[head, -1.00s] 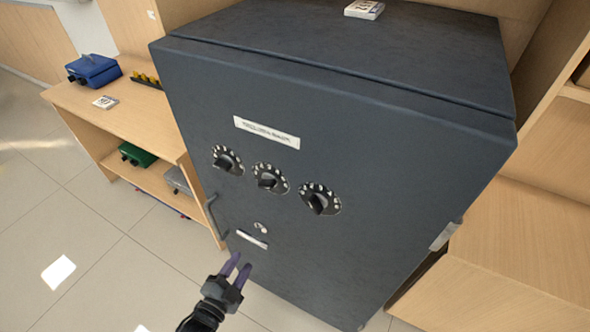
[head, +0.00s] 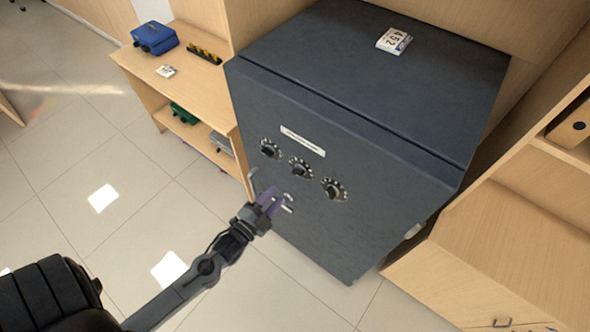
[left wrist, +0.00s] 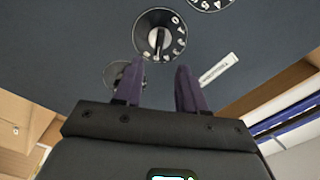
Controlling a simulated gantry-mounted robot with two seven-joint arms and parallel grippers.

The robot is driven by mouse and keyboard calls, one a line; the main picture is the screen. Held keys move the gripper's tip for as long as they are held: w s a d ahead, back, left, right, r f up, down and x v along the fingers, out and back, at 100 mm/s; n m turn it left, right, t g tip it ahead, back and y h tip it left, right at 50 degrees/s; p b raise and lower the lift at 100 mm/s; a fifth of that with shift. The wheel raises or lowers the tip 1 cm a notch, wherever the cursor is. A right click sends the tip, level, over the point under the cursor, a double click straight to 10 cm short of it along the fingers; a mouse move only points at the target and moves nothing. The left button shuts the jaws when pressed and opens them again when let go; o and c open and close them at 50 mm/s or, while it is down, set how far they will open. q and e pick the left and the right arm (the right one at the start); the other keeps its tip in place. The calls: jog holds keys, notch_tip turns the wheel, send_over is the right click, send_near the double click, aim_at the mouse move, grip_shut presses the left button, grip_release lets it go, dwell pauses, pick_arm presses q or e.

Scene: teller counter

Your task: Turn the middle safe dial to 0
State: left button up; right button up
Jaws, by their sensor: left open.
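The dark grey safe (head: 340,120) has a row of three dials on its front. The middle dial (head: 300,167) is black with white markings around a knob; it also shows in the left wrist view (left wrist: 160,35). I cannot tell which number it points at. The left dial (head: 270,148) and right dial (head: 333,189) flank it. My left gripper (head: 271,198) is in front of the safe, below and left of the middle dial in the head view. In the left wrist view its purple fingers (left wrist: 160,82) are apart and empty, one partly covering an outer dial. My right gripper is not in view.
A white label (head: 302,141) is above the dials. A handle (head: 255,182) sticks out at the door's left edge. A wooden shelf unit (head: 190,85) with a blue box (head: 155,38) stands left; a wooden cabinet (head: 480,270) stands right. A numbered card (head: 394,41) lies on the safe.

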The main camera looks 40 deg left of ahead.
aim_at(298, 172)
pick_arm(q)
jog(key=w, duration=1)
jog(key=shift+w+a, duration=0.15)
jog(key=shift+a, duration=0.1)
grip_shut()
